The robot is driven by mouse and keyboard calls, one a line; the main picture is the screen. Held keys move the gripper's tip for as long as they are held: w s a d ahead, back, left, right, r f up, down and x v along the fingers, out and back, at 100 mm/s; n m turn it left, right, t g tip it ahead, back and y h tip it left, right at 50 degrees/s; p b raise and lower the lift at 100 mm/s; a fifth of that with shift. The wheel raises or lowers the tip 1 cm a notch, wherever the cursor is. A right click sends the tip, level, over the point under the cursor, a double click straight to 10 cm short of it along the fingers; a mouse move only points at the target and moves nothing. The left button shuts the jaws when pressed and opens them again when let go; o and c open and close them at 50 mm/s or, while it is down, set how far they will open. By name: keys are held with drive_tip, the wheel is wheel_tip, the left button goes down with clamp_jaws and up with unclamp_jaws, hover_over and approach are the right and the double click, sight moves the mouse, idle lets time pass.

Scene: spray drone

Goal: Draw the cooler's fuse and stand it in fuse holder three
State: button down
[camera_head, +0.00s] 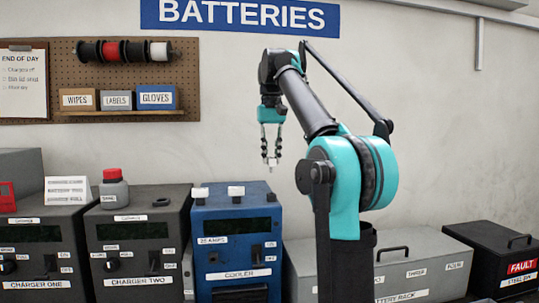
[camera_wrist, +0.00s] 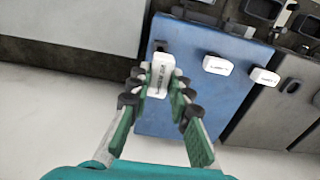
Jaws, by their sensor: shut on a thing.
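The blue cooler (camera_head: 238,250) stands on the bench in the head view, and its blue top fills the middle of the wrist view (camera_wrist: 190,105). My gripper (camera_head: 271,160) is above the cooler's right side. In the wrist view my gripper (camera_wrist: 160,88) is closed on a white labelled fuse (camera_wrist: 160,72), too blurred to read. Two other white-topped pieces (camera_wrist: 216,66) and (camera_wrist: 264,77) sit on the cooler's top, also seen in the head view (camera_head: 236,190). I cannot make out fuse holder three.
Charger two (camera_head: 138,245) and charger one (camera_head: 40,250) stand left of the cooler. A red-capped bottle (camera_head: 113,190) stands on charger two. The grey battery rack (camera_head: 425,262) and a black fault bin (camera_head: 500,255) are to the right.

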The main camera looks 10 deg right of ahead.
sight(271, 172)
drive_tip(key=shift+r, duration=0.1)
drive_tip(key=shift+f, duration=2.9)
drive_tip(key=shift+f, duration=1.7)
drive_tip(key=c, duration=1.3)
unclamp_jaws()
wheel_tip(271, 172, up, 12)
drive_tip(key=shift+r, duration=0.1)
